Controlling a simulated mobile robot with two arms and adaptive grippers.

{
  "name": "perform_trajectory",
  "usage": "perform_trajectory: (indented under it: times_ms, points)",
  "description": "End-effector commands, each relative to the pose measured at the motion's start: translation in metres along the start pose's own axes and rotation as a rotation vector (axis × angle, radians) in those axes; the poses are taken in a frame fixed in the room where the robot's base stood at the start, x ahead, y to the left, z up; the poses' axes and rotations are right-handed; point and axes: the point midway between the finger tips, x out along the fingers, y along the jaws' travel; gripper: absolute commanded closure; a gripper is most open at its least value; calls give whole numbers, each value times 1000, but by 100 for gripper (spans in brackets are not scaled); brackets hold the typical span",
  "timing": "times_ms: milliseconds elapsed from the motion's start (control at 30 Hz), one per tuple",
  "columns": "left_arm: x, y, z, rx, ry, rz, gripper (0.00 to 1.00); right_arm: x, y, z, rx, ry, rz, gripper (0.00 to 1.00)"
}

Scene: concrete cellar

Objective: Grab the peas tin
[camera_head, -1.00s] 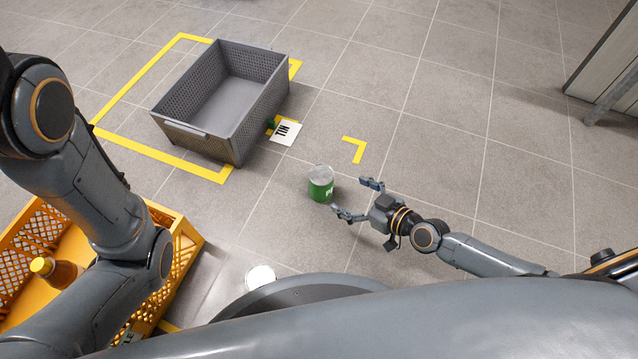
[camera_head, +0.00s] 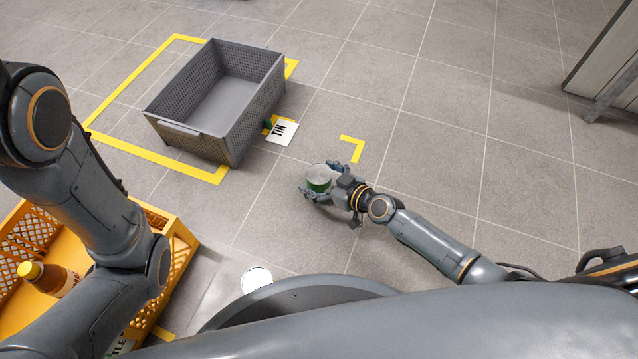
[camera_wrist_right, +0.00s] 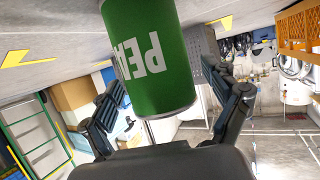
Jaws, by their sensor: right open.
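The peas tin (camera_head: 318,177) is green with a pale top and stands on the floor in the head view. In the right wrist view the tin (camera_wrist_right: 150,60) shows large, with white letters "PEA", between the two fingers. My right gripper (camera_head: 319,181) is open, with one finger on each side of the tin. I cannot tell whether the fingers touch it. My left arm comes in from the left in the head view, but its gripper is not in view.
A grey crate (camera_head: 178,131), empty, stands inside yellow floor tape (camera_head: 150,157). A white card marked "TIN" (camera_head: 283,132) lies beside it. An orange crate (camera_head: 180,232) with a yellow-capped bottle (camera_head: 50,277) is at lower left. The floor right of the tin is clear.

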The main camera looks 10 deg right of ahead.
Motion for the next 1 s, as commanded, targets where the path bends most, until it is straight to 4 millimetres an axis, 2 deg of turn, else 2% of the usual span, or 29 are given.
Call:
perform_trajectory:
  times_ms: [67,100,300,367,400,767,1000]
  points:
    - [0,0,0,0,0,0,60,0,0,0,0,0,0,12]
    - [0,0,0,0,-1,0,60,0,0,0,0,0,0,16]
    - [0,0,0,0,-1,0,60,-1,0,0,0,0,0,57]
    - [0,0,0,0,-1,0,60,-1,0,0,0,-1,0,69]
    - [0,0,0,0,-1,0,60,-1,0,0,0,-1,0,71]
    - [4,-1,2,1,-3,-1,60,-3,0,-4,0,0,0,72]
    - [25,-6,10,1,-5,-1,60,-12,0,-28,-2,1,0,72]
